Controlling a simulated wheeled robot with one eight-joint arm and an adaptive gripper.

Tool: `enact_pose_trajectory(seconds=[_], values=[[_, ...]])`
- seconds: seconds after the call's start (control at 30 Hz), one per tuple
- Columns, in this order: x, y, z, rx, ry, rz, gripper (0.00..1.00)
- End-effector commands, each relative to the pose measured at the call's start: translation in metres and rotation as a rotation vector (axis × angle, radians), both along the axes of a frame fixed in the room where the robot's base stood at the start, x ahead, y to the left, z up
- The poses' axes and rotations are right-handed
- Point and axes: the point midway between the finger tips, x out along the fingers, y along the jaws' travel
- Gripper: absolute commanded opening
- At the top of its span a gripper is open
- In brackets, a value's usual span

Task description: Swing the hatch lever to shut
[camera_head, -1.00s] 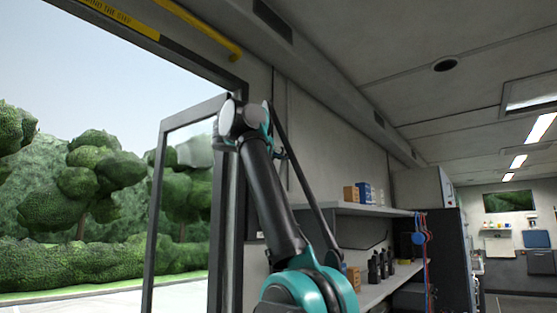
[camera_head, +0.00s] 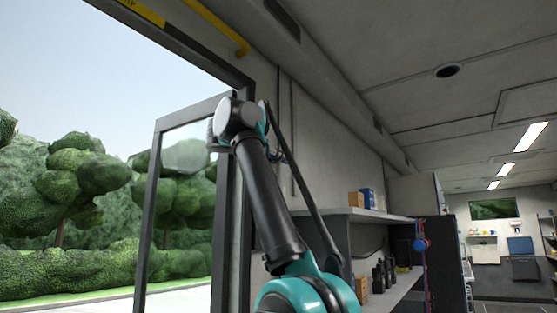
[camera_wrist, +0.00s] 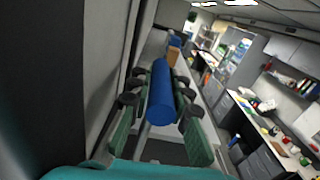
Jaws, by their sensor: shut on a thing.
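A blue cylindrical bar (camera_wrist: 163,97), which looks like the grip of the hatch lever, lies between the green finger pads of my gripper (camera_wrist: 160,80) in the wrist view. My gripper is shut on it, one finger on each side. A thin grey rod shows below the bar's near end. How the lever joins the hatch cannot be made out. In the head view my arm rises to the dark-framed glass panel (camera_head: 150,215) at the left opening, and my gripper and the lever are hidden behind the arm.
A shelf unit (camera_head: 345,212) with boxes and dark items stands right of my arm. A yellow rail (camera_head: 222,30) hangs above the opening. A grey wall (camera_wrist: 93,70) runs close on the left in the wrist view. Free aisle lies at the far right.

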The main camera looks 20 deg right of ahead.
Motion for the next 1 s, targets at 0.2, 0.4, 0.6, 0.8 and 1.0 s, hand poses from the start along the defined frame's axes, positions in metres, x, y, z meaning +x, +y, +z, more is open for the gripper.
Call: enact_pose_trajectory(seconds=[0.2,0.4,0.6,0.8,1.0], values=[[0.003,0.002,0.001,-0.006,-0.002,0.008,0.34],[0.002,0.002,0.001,-0.004,-0.002,0.005,0.4],[0.001,0.003,0.001,-0.004,-0.001,0.005,0.4],[-0.01,0.019,0.001,-0.003,-0.001,0.008,0.4],[-0.03,0.047,0.001,-0.004,-0.002,0.01,0.4]])
